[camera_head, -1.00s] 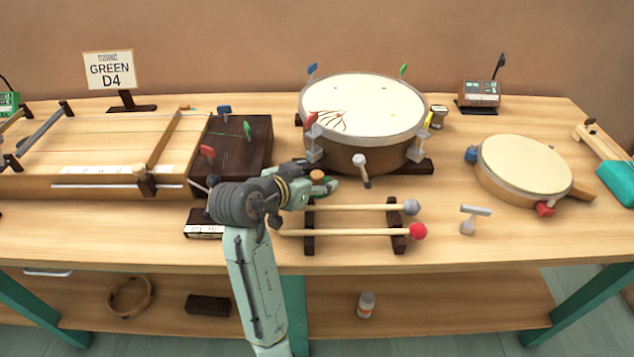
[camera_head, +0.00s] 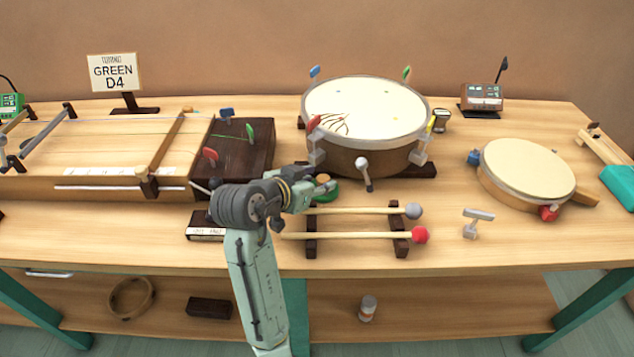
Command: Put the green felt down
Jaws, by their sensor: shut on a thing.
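The green felt (camera_head: 328,192) is a small round green piece with a tan knob on top, at the front left of the large drum. My gripper (camera_head: 316,190) reaches it from the left and is shut on it, low over the tabletop. The fingertips are small and partly hidden by my wrist and the felt. I cannot tell whether the felt's underside touches the table.
The large drum (camera_head: 366,104) stands behind the felt. Two mallets, grey-headed (camera_head: 413,211) and red-headed (camera_head: 420,235), lie on a dark rack in front. A dark wooden block (camera_head: 240,150) with tuning keys is left. Tabletop is clear around the small metal hammer (camera_head: 472,222).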

